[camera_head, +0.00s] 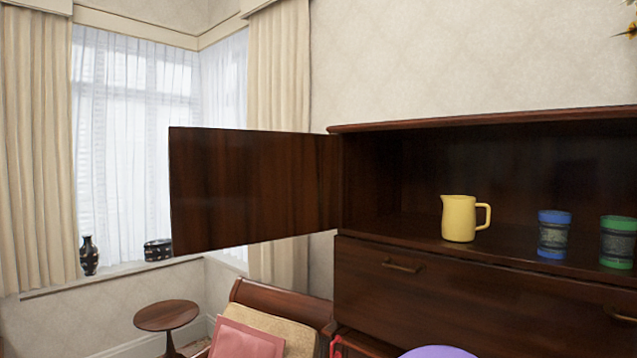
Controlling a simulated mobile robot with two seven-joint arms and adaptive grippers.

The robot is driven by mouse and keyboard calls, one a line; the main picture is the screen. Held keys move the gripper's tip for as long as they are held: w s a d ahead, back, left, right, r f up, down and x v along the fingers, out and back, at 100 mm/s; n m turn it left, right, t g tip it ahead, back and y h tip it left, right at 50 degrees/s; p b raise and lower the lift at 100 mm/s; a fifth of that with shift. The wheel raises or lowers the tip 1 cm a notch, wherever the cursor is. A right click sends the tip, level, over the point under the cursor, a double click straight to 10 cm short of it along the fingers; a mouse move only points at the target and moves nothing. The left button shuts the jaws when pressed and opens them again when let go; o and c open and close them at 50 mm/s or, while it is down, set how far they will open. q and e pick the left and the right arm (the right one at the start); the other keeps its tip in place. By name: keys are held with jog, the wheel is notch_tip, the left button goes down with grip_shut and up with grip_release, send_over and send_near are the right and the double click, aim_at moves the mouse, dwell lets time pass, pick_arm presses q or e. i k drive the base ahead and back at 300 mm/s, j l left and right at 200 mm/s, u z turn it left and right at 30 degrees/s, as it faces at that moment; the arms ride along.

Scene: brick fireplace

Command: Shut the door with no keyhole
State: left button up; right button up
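A dark wooden cabinet (480,120) fills the right of the head view. Its left door (255,190) stands wide open, swung out to the left from its hinge side. No keyhole shows on the face of this door that I can see. The right side of the cabinet runs out of the picture, so any other door is not in view. Neither of my grippers is in view.
Inside the cabinet stand a yellow jug (459,219), a blue-rimmed jar (553,236) and a green-rimmed jar (617,243). Below is a drawer (440,290). A cushioned chair (290,308) and round side table (166,315) stand at lower left. A purple object (437,352) shows at the bottom edge.

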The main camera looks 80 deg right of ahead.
aim_at(228, 188)
jog(key=i+l+z, duration=0.1)
jog(key=z, duration=1.7)
jog(key=i+z, duration=0.1)
jog(key=z, duration=0.3)
jog(key=i+j+z, duration=0.1)
jog(key=z, duration=0.25)
jog(key=i+j+z, duration=0.1)
jog(key=z, duration=0.3)
jog(key=j+z, duration=0.35)
jog(key=i+j+z, duration=0.1)
jog(key=j+z, duration=0.45)
jog(key=z, duration=0.15)
jog(key=j+z, duration=0.65)
jog(key=j, duration=0.2)
jog(key=k+j+z, duration=0.25)
jog(key=j, duration=0.25)
jog(key=k+j, duration=0.1)
jog(key=j, duration=0.3)
jog(key=k+j, duration=0.1)
jog(key=j, duration=0.3)
jog(key=k+j, duration=0.1)
jog(key=j, duration=0.3)
jog(key=k+j+z, duration=0.1)
jog(key=j, duration=0.3)
jog(key=k+j, duration=0.1)
jog(key=j, duration=0.3)
